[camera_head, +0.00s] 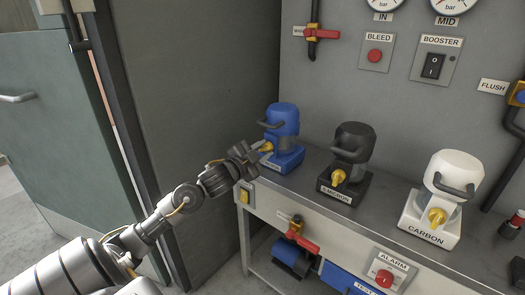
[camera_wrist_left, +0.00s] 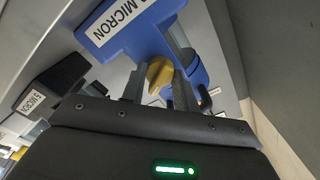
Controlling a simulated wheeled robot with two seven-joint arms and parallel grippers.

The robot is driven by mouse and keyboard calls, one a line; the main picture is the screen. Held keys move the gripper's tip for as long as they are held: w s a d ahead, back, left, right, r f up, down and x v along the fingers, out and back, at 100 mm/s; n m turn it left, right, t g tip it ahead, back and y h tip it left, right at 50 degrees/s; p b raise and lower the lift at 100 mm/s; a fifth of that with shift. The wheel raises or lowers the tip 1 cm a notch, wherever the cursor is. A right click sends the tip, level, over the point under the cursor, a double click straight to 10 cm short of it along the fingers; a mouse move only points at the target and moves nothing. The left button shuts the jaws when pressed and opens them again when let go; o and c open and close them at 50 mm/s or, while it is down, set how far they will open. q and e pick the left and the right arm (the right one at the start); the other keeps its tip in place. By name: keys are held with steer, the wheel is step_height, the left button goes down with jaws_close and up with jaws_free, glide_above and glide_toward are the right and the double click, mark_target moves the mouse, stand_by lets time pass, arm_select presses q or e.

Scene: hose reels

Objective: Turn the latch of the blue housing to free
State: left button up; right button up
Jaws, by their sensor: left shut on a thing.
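The blue housing (camera_head: 283,122) stands on its square blue base at the left end of the bench, with a handle on its upper part. In the left wrist view the blue housing (camera_wrist_left: 150,42) fills the upper middle, and a label ending in MICRON is on its base. Its yellow latch (camera_head: 267,146) shows in front of the housing, partly hidden by my gripper. My left gripper (camera_head: 254,151) reaches it from the left. In the wrist view the yellow latch (camera_wrist_left: 158,75) sits between my two fingers, and the gripper is shut on it. My right gripper is out of view.
A black housing (camera_head: 352,152) and a white CARBON housing (camera_head: 453,185) with yellow latches stand to the right on the bench (camera_head: 305,185). Gauges, a red-handled valve (camera_head: 322,34) and switches are on the wall behind. A red-handled valve (camera_head: 300,243) hangs below the bench top.

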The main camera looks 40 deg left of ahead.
arm_select(q)
steer(key=m, duration=0.2)
steer(key=shift+m, duration=0.4)
steer(key=shift+m+b, duration=0.5)
steer(key=shift+m, duration=1)
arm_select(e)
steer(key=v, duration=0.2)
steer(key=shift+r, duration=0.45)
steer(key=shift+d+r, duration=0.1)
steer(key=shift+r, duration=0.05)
arm_select(q)
steer(key=o, duration=1)
steer(key=shift+s, duration=0.1)
